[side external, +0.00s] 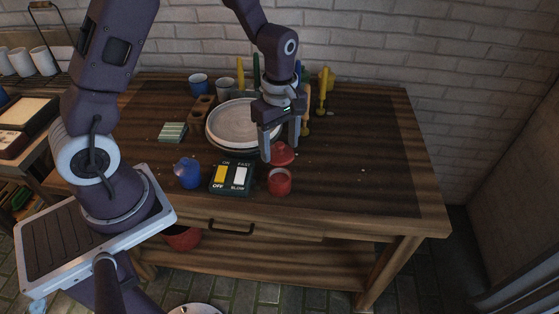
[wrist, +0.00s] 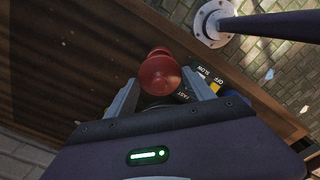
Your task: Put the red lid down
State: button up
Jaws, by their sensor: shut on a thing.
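The red lid (side external: 283,155) is between the fingers of my gripper (side external: 280,150), which is shut on it. In the wrist view the round red lid (wrist: 159,75) shows between the two grey fingers (wrist: 162,95). An open red paint jar (side external: 279,182) stands just in front of the lid, near the table's front edge. Part of the red jar (wrist: 158,51) shows past the lid in the wrist view. The lid is beside the jar, not on it. I cannot tell whether the lid touches the table.
A switch box (side external: 232,177) and a blue jar (side external: 187,173) stand left of the red jar. A stack of plates (side external: 224,124) is behind my gripper to the left. Brushes or tools (side external: 322,91) stand at the back. The table's right side (side external: 375,160) is mostly clear.

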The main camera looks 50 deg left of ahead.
jog(key=shift+w+a+r, duration=0.2)
jog(key=shift+w+r, duration=0.65)
jog(key=shift+w, duration=0.05)
send_over(304, 163)
notch_tip(304, 163, down, 4)
notch_tip(304, 163, down, 10)
jog(key=shift+w+f, duration=0.1)
jog(key=shift+f, duration=0.1)
jog(key=o, duration=1.3)
jog(key=shift+o, duration=0.2)
